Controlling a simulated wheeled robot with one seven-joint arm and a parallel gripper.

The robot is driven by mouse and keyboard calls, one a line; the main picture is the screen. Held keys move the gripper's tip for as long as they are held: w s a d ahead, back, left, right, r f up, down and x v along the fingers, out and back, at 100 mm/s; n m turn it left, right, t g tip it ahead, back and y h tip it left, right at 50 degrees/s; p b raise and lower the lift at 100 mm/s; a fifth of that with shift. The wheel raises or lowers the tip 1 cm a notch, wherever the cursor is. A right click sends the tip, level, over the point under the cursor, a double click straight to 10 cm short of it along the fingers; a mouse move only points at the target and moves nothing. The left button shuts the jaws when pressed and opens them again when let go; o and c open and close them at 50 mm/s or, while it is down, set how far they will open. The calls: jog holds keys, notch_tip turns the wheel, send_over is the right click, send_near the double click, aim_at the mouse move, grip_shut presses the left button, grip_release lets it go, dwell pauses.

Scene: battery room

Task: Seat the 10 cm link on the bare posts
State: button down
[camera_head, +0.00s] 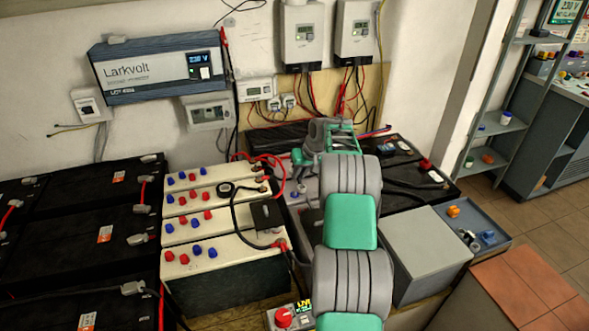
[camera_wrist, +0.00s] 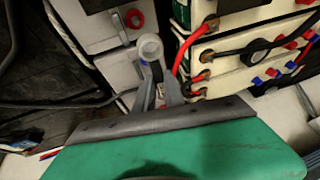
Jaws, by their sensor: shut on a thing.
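My gripper (camera_wrist: 158,93) is shut on a small piece with a pale grey ring end (camera_wrist: 150,47) and a dark part below the ring. It looks like a link; its far end is hidden and its length cannot be told. In the head view my gripper (camera_head: 300,160) is small, over the batteries at the back, and the held piece is not clear. In the wrist view the ring shows over a pale battery top, near a red ring (camera_wrist: 134,18). Whether they touch cannot be told. I cannot clearly pick out the bare posts.
White-topped batteries (camera_head: 188,235) with red and blue caps stand left of my arm, with black and red cables (camera_head: 272,160) looping nearby. Black batteries (camera_head: 75,245) stand further left. A grey box (camera_head: 425,250) and a blue-grey tray (camera_head: 455,222) stand at right.

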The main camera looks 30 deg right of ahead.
jog(key=shift+w+d+f, duration=0.15)
jog(key=shift+d+f, duration=0.15)
jog(key=shift+f, duration=0.15)
jog(key=shift+f+b, duration=2.5)
jog(key=shift+f, duration=1.3)
jog(key=shift+s, duration=0.25)
jog(key=shift+f+b, duration=1)
jog(key=shift+f, duration=0.25)
